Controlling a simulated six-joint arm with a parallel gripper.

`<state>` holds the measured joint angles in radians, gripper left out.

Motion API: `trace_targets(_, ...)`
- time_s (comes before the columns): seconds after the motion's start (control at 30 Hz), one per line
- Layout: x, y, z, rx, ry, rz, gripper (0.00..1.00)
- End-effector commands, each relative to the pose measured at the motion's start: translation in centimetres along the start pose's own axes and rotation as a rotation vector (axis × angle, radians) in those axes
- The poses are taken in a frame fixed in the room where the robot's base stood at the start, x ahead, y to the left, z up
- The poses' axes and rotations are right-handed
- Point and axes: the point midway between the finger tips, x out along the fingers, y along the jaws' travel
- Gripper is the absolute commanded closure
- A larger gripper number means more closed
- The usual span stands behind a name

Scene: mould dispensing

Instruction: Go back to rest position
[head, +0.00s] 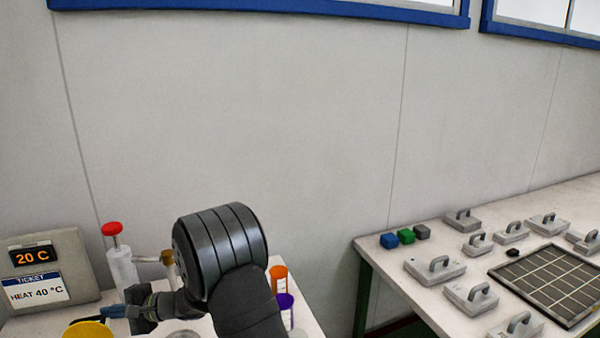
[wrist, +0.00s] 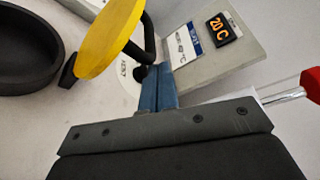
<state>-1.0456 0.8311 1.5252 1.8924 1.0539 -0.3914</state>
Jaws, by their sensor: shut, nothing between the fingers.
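My gripper (head: 108,311) is low at the left in the head view, over the left table. Its blue fingers also show in the wrist view (wrist: 157,85), pressed together with nothing between them. A yellow disc (head: 88,330) is just below and left of the fingertips in the head view. In the wrist view the disc (wrist: 108,38) appears large beside a black curved handle (wrist: 148,40). Whether the fingers touch the handle or the disc I cannot tell. My dark arm hides part of the left table.
A control panel (head: 70,262) reads 20 C, with a ticket (head: 37,291) saying HEAT 40 °C. A red-topped dispenser (head: 122,265) and orange (head: 279,280) and purple (head: 285,302) containers stand near my arm. Several handled grey blocks (head: 435,268) and a grid tray (head: 507,278) lie on the right table.

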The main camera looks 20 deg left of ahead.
Motion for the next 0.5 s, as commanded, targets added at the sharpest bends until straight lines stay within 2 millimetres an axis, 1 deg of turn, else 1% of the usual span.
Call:
trace_targets(0.1,-0.25,0.11,0.6,0.001,0.0,-0.001,1.0)
trace_targets(0.5,-0.16,0.12,0.27,0.0,0.001,-0.001,1.0)
